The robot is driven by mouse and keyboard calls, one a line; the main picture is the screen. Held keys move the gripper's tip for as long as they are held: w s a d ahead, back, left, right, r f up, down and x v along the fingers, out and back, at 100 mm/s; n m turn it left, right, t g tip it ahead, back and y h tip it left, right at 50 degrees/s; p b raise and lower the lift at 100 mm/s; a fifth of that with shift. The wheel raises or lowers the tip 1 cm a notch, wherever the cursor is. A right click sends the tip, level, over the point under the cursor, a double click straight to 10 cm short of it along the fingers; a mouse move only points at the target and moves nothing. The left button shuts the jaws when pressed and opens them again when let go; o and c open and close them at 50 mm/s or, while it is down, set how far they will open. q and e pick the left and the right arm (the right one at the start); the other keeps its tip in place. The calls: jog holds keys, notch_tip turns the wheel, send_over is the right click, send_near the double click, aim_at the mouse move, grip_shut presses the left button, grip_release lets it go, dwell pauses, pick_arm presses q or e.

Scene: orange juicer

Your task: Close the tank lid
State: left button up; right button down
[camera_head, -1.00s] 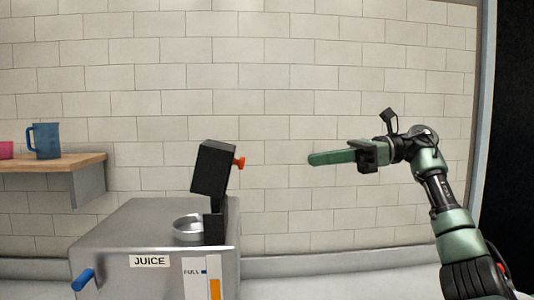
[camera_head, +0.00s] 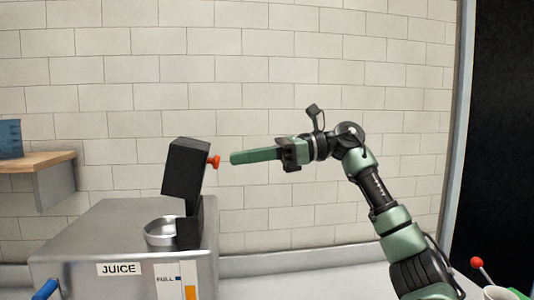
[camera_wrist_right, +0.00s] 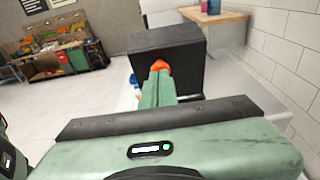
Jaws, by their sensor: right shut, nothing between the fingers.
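The tank lid (camera_head: 185,171) is a black block standing tilted up on the steel juice tank (camera_head: 85,235), with an orange-red knob (camera_head: 214,162) on its right side. A round metal opening (camera_head: 161,231) shows beside the lid's hinge post. My right gripper (camera_head: 233,158) is shut and empty, its green fingers pointing left with the tips just right of the knob. In the right wrist view the lid (camera_wrist_right: 168,58) is straight ahead, and the fingers (camera_wrist_right: 158,80) partly cover the orange knob (camera_wrist_right: 159,66). I cannot tell if they touch. My left gripper is out of view.
A wooden shelf (camera_head: 38,162) with a blue jug (camera_head: 10,138) is on the left wall. The tiled wall stands behind the tank. A red-topped stick and a cup edge (camera_head: 497,293) show at the lower right. The counter right of the tank looks clear.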

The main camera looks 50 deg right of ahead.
jog(key=shift+w+a+r, duration=0.2)
jog(key=shift+w+a, duration=0.35)
jog(key=shift+a, duration=0.15)
